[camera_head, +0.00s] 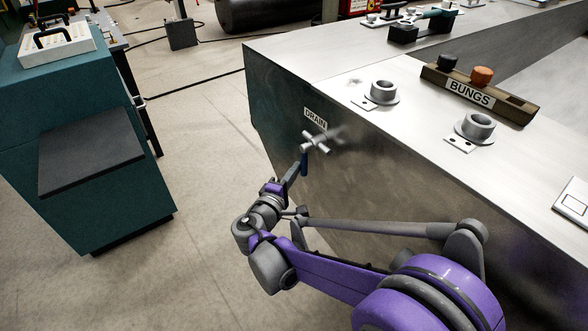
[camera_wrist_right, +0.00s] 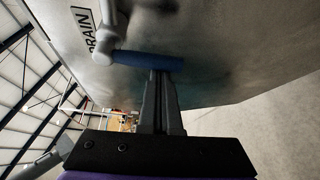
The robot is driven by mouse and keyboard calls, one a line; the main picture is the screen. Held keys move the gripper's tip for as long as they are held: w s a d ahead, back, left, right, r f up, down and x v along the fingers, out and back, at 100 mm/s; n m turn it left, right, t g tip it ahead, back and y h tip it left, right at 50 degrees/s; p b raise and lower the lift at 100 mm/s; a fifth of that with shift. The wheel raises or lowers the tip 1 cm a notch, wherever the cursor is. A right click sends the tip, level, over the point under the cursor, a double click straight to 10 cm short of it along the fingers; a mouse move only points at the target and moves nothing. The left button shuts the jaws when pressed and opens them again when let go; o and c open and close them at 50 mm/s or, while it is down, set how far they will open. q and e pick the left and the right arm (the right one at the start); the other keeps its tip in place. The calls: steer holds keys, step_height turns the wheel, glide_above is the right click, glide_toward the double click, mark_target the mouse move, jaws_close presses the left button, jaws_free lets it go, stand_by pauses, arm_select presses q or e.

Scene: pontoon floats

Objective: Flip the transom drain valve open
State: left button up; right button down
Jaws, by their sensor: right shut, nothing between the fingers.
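The drain valve (camera_head: 316,141) is a grey metal fitting on the upright metal transom (camera_head: 365,195), just below the DRAIN label (camera_head: 315,118). Its blue lever (camera_head: 305,160) hangs down from it. In the right wrist view the blue lever (camera_wrist_right: 150,61) crosses in front of my fingertips, with the grey valve body (camera_wrist_right: 106,38) at its left end. My right gripper (camera_head: 298,169) is shut and empty, with its tips (camera_wrist_right: 160,74) right at the lever. Whether they touch it I cannot tell. My left gripper is not in view.
On the metal deck stand two round fittings (camera_head: 382,92) (camera_head: 475,128) and a wooden BUNGS holder (camera_head: 480,92) with a black and an orange bung. A teal cabinet (camera_head: 80,130) stands to the left. The floor between it and the transom is clear.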

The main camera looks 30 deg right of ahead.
steer(key=shift+s, duration=0.15)
steer(key=s+n+g+p, duration=0.1)
steer(key=s+n+g+y+p, duration=0.1)
steer(key=n+p, duration=0.1)
steer(key=shift+s+d+r, duration=0.1)
steer(key=shift+r, duration=0.3)
steer(key=s+r+n+g+y+p, duration=0.1)
steer(key=s+r+n+g+p, duration=0.3)
steer(key=r+n+g+p, duration=0.1)
steer(key=shift+s+d+n+g+p, duration=0.2)
steer(key=shift+n+g+p, duration=0.25)
steer(key=shift+n+g, duration=0.55)
stand_by(0.4)
